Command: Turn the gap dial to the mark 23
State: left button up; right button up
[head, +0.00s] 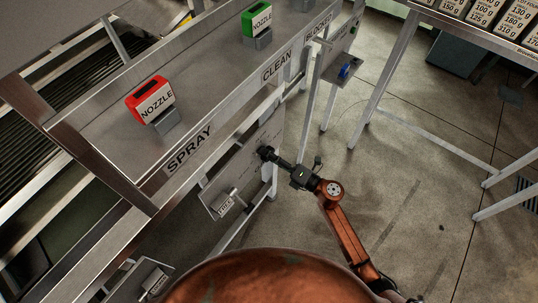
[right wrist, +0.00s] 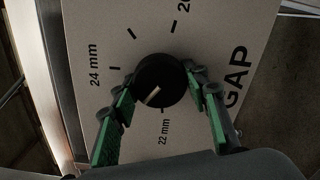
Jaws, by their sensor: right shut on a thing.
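The gap dial (right wrist: 160,78) is a round black knob with a pale pointer line, on a light panel (right wrist: 215,45) lettered GAP. The pointer aims down and left in the right wrist view, between the 22 mm label below and the 24 mm label at the left. No 23 label shows; my left-hand finger covers part of that stretch of scale. My right gripper (right wrist: 165,88) has its green-padded fingers on either side of the knob and is shut on it. In the head view my right gripper (head: 273,157) reaches the panel under the bench. My left gripper is out of view.
A red NOZZLE block (head: 151,99) and a green NOZZLE block (head: 257,18) stand on the metal bench above. A FREE-labelled handle (head: 226,203) is left of the dial. A blue knob (head: 345,71) sits on another panel.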

jog(key=shift+w+d+r+m+p, duration=0.1)
jog(key=shift+m+p, duration=0.2)
jog(key=shift+m, duration=0.1)
dwell(0.3)
jog(key=o, duration=1.2)
jog(key=shift+c, duration=0.2)
jog(key=v, duration=1.2)
